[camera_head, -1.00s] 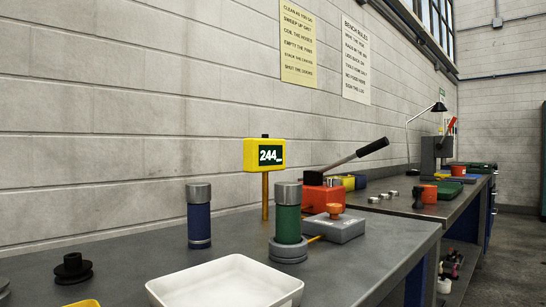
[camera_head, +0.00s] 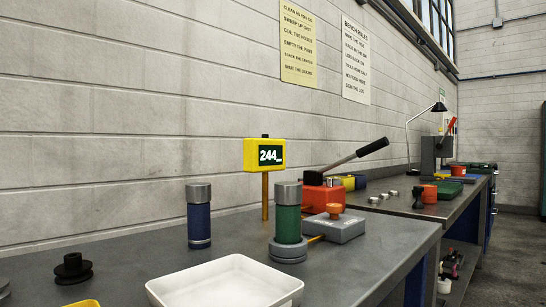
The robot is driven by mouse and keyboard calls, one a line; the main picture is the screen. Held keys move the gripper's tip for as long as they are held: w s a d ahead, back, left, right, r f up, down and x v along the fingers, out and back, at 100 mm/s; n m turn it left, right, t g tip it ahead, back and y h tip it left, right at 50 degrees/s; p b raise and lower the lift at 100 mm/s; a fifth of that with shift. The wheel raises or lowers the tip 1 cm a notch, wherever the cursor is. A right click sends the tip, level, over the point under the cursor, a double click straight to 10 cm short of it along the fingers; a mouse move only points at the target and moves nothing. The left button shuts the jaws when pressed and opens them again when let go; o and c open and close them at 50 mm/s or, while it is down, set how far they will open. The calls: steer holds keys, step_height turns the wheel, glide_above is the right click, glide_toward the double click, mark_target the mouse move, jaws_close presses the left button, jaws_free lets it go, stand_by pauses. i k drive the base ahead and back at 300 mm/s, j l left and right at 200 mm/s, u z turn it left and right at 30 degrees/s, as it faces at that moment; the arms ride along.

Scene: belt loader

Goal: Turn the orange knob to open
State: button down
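The orange knob (camera_head: 335,209) sits on top of a flat grey block (camera_head: 338,228) on the bench, right of the green cylinder. An orange line runs from the block toward the base of the green cylinder (camera_head: 288,220), which has a grey cap and stands on a round grey base. The knob's exact angle is too small to tell. My gripper is not in view.
A blue cylinder (camera_head: 199,216) stands left of the post. A white tray (camera_head: 165,292) lies at the front. A black spool-like part (camera_head: 73,269) is at left. An orange lever tool (camera_head: 322,199) with a long handle stands behind the block. Bench right of the block is clear.

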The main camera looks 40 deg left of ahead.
mark_target(334, 209)
steer(key=u, duration=1.35)
steer(key=i+l+u, duration=0.1)
steer(key=i+l, duration=0.15)
steer(key=l, duration=0.2)
